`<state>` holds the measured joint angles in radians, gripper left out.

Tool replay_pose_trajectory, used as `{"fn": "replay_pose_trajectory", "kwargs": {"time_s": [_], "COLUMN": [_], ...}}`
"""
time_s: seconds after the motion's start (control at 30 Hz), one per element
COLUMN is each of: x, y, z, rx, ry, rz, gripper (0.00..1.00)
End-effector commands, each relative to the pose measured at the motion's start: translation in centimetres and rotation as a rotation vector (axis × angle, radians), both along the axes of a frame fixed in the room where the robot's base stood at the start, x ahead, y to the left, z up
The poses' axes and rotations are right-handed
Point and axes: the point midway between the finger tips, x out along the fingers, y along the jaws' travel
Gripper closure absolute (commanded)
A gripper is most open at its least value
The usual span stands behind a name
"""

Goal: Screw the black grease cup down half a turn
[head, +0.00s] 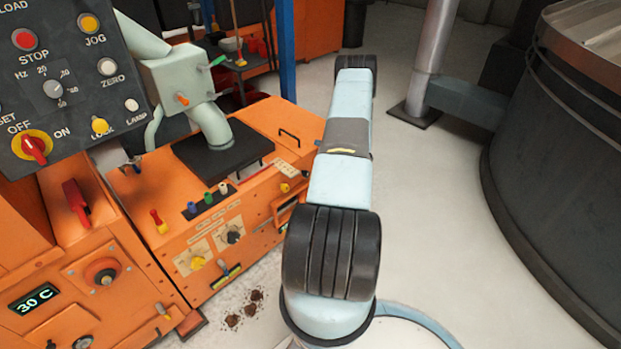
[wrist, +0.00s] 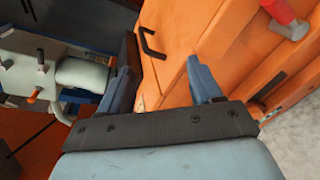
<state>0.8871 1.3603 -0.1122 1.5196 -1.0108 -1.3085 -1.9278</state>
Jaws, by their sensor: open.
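A round black knob (head: 234,237) sits on the front panel below. In the wrist view my gripper (wrist: 160,82) is open, with nothing between its two blue-grey fingers. Orange panels lie beyond it. No grease cup can be made out in the wrist view. The head view does not show my fingers.
A black bar handle (wrist: 152,44) and a red-ended part (wrist: 285,16) show in the wrist view. A control box (head: 70,90) hangs at left in the head view. A pale pipe (head: 210,125) rises from the machine.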

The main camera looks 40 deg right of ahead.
Motion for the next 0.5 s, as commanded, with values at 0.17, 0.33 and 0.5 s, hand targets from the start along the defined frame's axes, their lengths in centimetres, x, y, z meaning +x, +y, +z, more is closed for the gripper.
{"fn": "replay_pose_trajectory", "kwargs": {"time_s": [0.17,0.33,0.5], "x": [-5.2,-9.4,-11.9], "y": [1.3,3.0,4.3], "z": [-7.0,-11.5,-13.9], "rx": [-0.05,-0.09,-0.112], "ry": [-0.075,-0.154,-0.206], "rz": [0.067,0.112,0.135], "gripper": [0.36,0.36,0.36]}}
